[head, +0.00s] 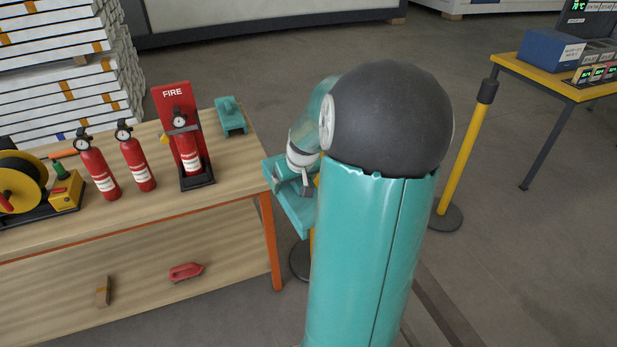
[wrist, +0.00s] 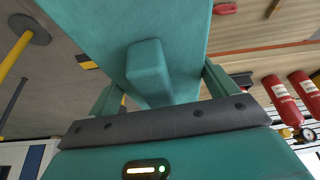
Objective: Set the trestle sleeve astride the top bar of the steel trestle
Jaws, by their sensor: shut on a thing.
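The trestle sleeve, a teal channel-shaped piece with a block-like grip on top, is held by my gripper (head: 303,180) beside the bench's right end. Part of this sleeve (head: 291,209) shows left of my teal arm column, which hides the rest. In the wrist view the sleeve (wrist: 85,25) fills the upper middle, its grip block between the two fingers of my gripper (wrist: 160,88). A second, similar teal piece (head: 232,120) stands on the bench's right end. I cannot make out the steel trestle in either view.
The wooden bench (head: 235,165) carries several red fire extinguishers (head: 137,160), a red FIRE stand (head: 170,97) and a yellow hose reel (head: 22,185). A yellow post (head: 463,150) stands right of my arm, near a yellow-topped table (head: 530,78). Floor between them is clear.

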